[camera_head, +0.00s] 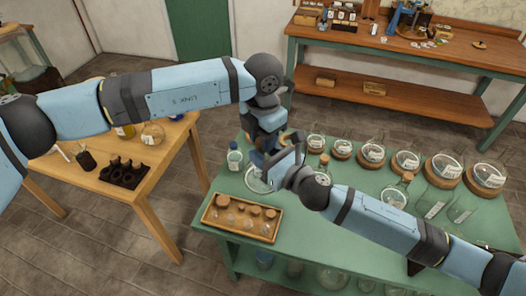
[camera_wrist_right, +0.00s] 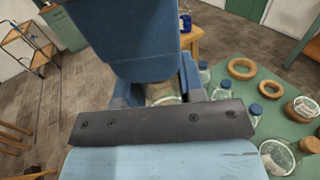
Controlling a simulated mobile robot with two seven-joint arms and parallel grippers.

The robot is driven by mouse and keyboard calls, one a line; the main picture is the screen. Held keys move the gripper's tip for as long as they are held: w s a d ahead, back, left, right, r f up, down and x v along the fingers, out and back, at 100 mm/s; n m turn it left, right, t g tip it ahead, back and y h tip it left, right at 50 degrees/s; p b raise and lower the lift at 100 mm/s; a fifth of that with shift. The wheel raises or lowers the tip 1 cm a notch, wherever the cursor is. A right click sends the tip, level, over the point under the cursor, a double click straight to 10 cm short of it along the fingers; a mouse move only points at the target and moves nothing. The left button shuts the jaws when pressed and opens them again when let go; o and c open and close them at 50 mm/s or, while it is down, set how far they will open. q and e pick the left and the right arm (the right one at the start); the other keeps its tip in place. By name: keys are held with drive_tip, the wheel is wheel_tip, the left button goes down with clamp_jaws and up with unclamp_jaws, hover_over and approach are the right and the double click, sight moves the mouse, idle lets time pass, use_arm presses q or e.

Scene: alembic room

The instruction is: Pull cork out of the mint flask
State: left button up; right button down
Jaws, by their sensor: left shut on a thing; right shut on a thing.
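The two grippers meet over the left part of the green table. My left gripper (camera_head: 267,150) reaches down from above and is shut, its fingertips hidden. My right gripper (camera_head: 277,170) comes in from the right and is shut, close below it. A clear glass flask (camera_head: 257,183), which I take for the mint flask, shows partly under them. Its neck and cork are hidden behind the grippers. In the right wrist view my left gripper (camera_wrist_right: 135,45) fills the upper middle, and a bit of glass (camera_wrist_right: 160,92) shows between my right gripper's fingers.
A wooden tray of small corked flasks (camera_head: 213,216) lies at the table's front left. A blue-capped bottle (camera_head: 234,160) stands close left of the grippers. Several labelled flasks on cork rings (camera_head: 440,166) fill the right side. A wooden table (camera_head: 75,195) is at the left.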

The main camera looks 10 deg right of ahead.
use_arm(q)
drive_tip(key=shift+r, duration=0.45)
drive_tip(key=shift+r, duration=1.85)
use_arm(e)
drive_tip(key=shift+r, duration=0.1)
